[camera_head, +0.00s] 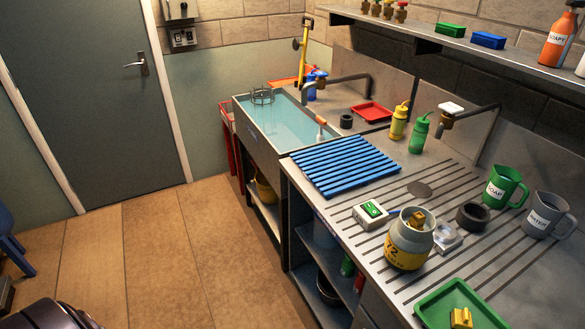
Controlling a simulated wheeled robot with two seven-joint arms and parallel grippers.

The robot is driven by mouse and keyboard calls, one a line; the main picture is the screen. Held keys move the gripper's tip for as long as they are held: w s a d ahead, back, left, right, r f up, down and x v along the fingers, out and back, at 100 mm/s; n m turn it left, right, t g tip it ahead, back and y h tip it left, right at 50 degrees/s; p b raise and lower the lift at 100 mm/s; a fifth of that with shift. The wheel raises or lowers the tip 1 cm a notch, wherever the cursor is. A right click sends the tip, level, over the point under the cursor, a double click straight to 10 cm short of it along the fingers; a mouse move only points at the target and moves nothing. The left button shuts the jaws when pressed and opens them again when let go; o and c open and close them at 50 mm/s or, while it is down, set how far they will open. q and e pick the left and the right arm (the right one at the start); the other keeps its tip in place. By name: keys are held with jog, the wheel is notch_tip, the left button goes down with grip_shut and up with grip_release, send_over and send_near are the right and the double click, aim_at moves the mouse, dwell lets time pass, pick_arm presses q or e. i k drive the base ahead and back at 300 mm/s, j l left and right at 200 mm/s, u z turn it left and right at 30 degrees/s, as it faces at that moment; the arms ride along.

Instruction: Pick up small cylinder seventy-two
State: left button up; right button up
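The small cylinder seventy-two (407,246) stands upright on the ribbed steel counter (470,215), near its front edge. It is grey with a yellow lower band that reads 72, and a brass-coloured valve on top. Neither of my grippers shows in this view.
A small white box with a green face (371,213) and a small clear-topped device (446,236) flank the cylinder. A black ring (472,216), green jug (503,186) and grey jug (546,214) stand to the right. A green tray (437,306) lies in front.

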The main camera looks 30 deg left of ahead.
aim_at(408, 243)
jog(key=i+j+z, duration=0.1)
jog(key=j+z, duration=0.3)
jog(key=j, duration=0.25)
jog(key=j+z, duration=0.35)
jog(key=j, duration=0.25)
jog(key=j+z, duration=0.4)
jog(key=j, duration=0.3)
